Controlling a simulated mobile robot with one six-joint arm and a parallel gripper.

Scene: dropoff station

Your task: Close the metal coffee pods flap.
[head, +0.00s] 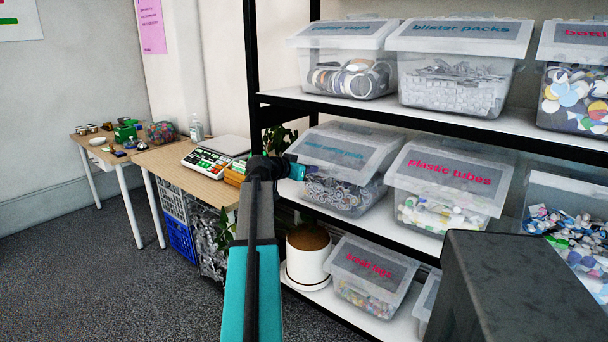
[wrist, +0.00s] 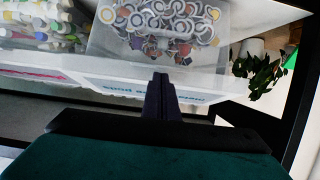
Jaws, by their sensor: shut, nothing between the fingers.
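The metal coffee pods bin (head: 340,195) is a clear plastic bin on the middle shelf, holding round metal pods. Its flap (head: 335,152), with blue lettering, slopes across the upper front, much like the neighbouring flap. I cannot tell whether it sits fully down. My gripper (head: 302,173) is at the left front edge of this flap. In the wrist view, which looks upside down, my dark fingers (wrist: 161,82) are shut and empty. They overlap the flap (wrist: 125,88) beside its lettering; contact is unclear. The pods (wrist: 165,22) show through the bin beyond.
The plastic tubes bin (head: 445,190) stands close on the right. More bins stand on the shelf above (head: 410,115) and below. A white plant pot (head: 308,258) is below my gripper. A wooden table (head: 180,165) with a scale is on the left.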

